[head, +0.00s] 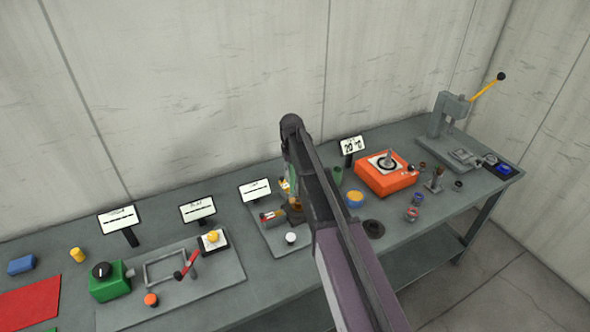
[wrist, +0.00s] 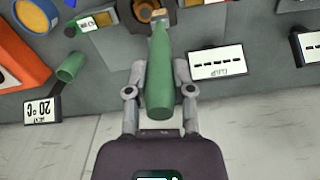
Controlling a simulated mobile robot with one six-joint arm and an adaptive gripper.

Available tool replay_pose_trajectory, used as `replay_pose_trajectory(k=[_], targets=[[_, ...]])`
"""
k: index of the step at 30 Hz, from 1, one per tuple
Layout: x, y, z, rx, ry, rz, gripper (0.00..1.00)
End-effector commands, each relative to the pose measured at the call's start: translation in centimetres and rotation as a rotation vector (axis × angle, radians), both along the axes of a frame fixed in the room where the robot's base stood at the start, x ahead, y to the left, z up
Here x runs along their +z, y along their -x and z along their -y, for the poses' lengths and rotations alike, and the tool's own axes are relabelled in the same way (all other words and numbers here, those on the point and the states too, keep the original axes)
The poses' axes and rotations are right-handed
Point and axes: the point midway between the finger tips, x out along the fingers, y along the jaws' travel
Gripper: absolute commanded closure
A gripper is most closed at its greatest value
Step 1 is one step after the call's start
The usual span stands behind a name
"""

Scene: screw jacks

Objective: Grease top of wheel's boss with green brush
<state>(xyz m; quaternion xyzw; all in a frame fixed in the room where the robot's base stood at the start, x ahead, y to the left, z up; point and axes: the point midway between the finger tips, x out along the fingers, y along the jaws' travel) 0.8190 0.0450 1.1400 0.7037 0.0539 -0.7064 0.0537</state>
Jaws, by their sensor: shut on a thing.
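My gripper (wrist: 159,92) is shut on the green brush (wrist: 159,75), its jaws on either side of the handle. The brush's far end points to the top of the wrist view, over a dark brown part with an orange-brown round centre (wrist: 145,10). This part may be the wheel and its boss; I cannot tell whether the bristles touch it. In the head view my arm hides most of the gripper, and a bit of the green brush (head: 293,175) shows beside it. A dark round disc with a raised middle (head: 373,229) lies on the bench to the right.
A blue-and-yellow tin (head: 354,199), a green cup (head: 337,175) and an orange unit (head: 386,176) stand right of my arm. A white-topped knob (head: 290,238) and a sign (head: 254,190) are close on the left. An arbor press (head: 452,125) stands at the far right.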

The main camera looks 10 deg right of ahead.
Motion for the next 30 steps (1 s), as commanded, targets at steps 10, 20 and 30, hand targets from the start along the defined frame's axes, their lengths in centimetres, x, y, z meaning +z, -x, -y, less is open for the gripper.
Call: replay_pose_trajectory(k=[10,20,30], targets=[[0.0,0.1,-0.2,0.000,0.000,0.000,1.00],[-0.1,0.0,-0.2,0.000,0.000,0.000,1.00],[0.0,-0.4,1.1,0.000,0.000,0.000,1.00]])
